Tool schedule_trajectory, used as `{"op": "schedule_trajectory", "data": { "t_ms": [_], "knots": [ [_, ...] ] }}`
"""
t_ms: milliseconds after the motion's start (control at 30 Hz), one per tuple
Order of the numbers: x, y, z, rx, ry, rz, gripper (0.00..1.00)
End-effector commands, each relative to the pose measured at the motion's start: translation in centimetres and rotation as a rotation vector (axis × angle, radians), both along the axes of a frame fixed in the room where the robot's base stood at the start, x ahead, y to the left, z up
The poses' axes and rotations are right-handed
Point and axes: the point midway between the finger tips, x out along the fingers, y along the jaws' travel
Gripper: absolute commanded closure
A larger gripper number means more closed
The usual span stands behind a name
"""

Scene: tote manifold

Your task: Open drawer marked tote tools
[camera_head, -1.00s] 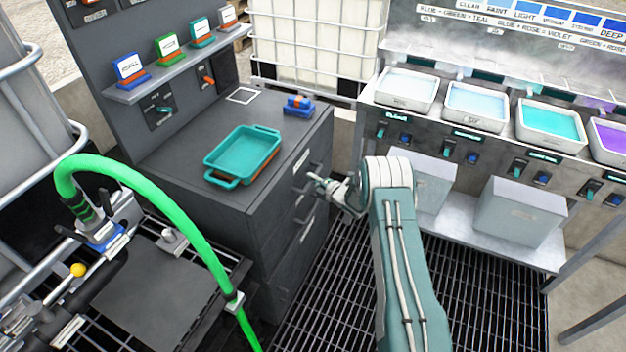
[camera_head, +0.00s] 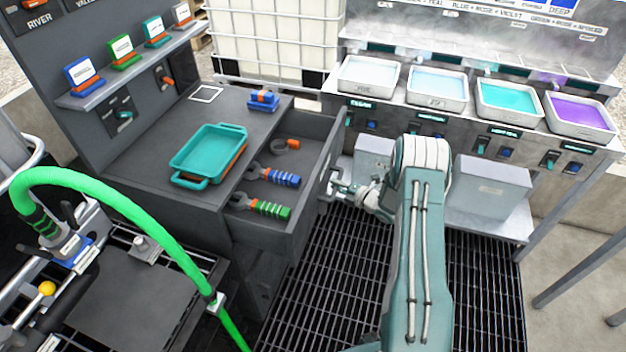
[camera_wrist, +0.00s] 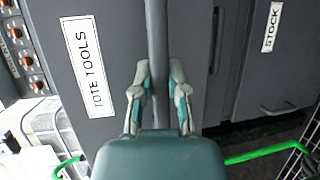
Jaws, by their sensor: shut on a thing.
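The tote tools drawer (camera_head: 312,190) is the top drawer of the grey cabinet and stands pulled out in the head view. Inside lie a blue-handled tool (camera_head: 275,176), a green-handled tool (camera_head: 262,206) and an orange ring-like piece (camera_head: 286,145). In the wrist view its front carries the label TOTE TOOLS (camera_wrist: 90,66). My gripper (camera_wrist: 160,82) is shut on the vertical-looking bar handle (camera_wrist: 157,30) of this drawer, one finger on each side. In the head view my gripper (camera_head: 338,190) is at the drawer front, and my arm partly hides the area beside it.
A teal tray (camera_head: 208,150) and a blue-orange block (camera_head: 263,100) sit on the cabinet top. A drawer labelled STOCK (camera_wrist: 272,27) is beside. A green hose (camera_head: 130,215) arches at left. Basins of liquid (camera_head: 505,97) line the right bench. Dark grating (camera_head: 330,290) covers the floor.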

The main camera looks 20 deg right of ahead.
Motion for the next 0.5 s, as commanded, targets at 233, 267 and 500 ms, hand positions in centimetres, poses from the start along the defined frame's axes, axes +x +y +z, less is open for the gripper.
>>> {"op": "schedule_trajectory", "data": {
  "t_ms": [233, 267, 500],
  "knots": [
    [-4.2, -5.7, -0.4, -0.001, 0.010, -0.009, 1.00],
    [-4.6, -6.2, -0.4, -0.001, 0.011, -0.008, 1.00],
    [-7.3, -9.9, -0.4, -0.001, 0.011, -0.006, 1.00]
  ]
}}
